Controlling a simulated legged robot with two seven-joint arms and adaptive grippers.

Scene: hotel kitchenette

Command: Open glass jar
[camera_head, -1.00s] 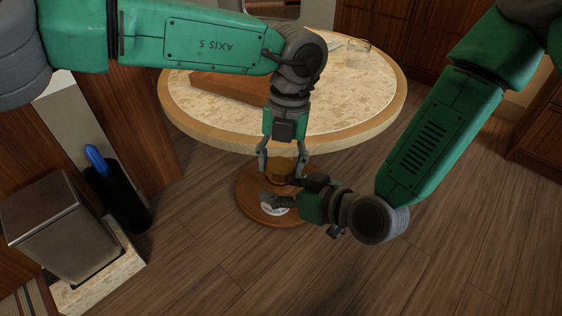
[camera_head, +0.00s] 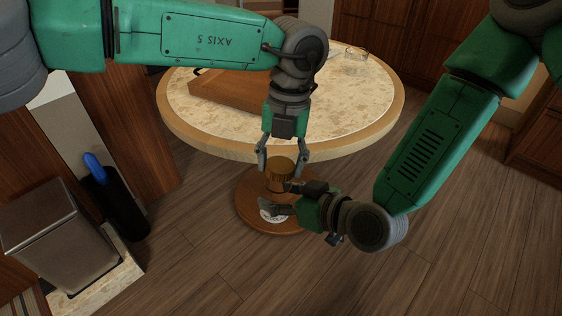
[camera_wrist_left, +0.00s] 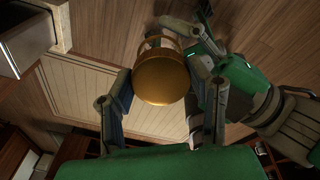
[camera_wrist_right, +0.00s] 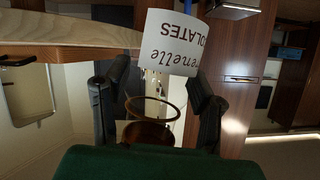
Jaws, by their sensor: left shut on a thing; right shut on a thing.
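The glass jar has a gold-brown round lid (camera_head: 280,172), which also shows large in the left wrist view (camera_wrist_left: 163,78). My left gripper (camera_head: 282,168) comes from above with one finger on each side of the lid and is shut on it. My right gripper (camera_head: 277,199) reaches in from the right, lower down, and is shut on the jar. The jar's white label (camera_wrist_right: 176,42) with dark lettering shows upside down between the right fingers, near a gold ring (camera_wrist_right: 152,108). Most of the jar's clear body is hidden or hard to make out.
A round stone-topped table (camera_head: 350,105) stands just beyond the grippers, with a wooden box (camera_head: 235,95) and a drinking glass (camera_head: 355,60) on it. Its round wooden base (camera_head: 250,212) is below. A metal bin (camera_head: 60,235) stands at left. Floor at right is clear.

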